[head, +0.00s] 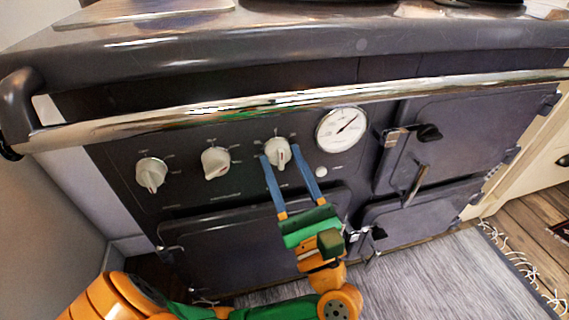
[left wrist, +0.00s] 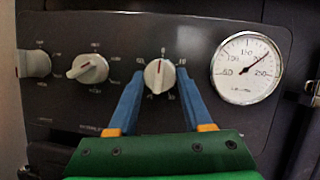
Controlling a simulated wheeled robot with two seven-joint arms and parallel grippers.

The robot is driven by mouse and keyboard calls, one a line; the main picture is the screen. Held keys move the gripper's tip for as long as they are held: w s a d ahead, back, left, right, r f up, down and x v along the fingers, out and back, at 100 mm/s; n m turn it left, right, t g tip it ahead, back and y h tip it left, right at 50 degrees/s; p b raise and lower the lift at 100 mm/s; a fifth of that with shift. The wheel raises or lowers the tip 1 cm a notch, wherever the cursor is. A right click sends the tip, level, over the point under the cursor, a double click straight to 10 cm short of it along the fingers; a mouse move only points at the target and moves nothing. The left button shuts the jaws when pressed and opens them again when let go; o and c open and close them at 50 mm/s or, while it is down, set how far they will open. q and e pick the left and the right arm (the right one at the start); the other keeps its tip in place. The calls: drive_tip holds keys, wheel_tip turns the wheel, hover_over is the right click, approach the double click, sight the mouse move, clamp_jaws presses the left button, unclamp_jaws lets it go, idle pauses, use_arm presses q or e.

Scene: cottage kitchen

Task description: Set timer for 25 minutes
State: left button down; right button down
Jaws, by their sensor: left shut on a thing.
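The timer dial is a white knob with a red mark, the rightmost of three knobs on the dark stove panel. It shows in the head view (head: 278,150) and in the left wrist view (left wrist: 159,76). Its red mark points about straight up in the left wrist view. My left gripper (head: 284,160) has its blue fingers on both sides of this knob and is shut on it; the fingers also show in the left wrist view (left wrist: 159,84). The small markings around the knob are too blurred to read surely. My right gripper is not in view.
Two more white knobs, a middle one (head: 215,162) and a left one (head: 151,174), sit left of the dial. A round gauge (head: 341,130) is close on its right. A chrome rail (head: 250,106) runs above the panel. Oven doors (head: 455,130) with latches are at right.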

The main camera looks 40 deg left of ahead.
use_arm(q)
drive_tip(key=shift+m, duration=0.3)
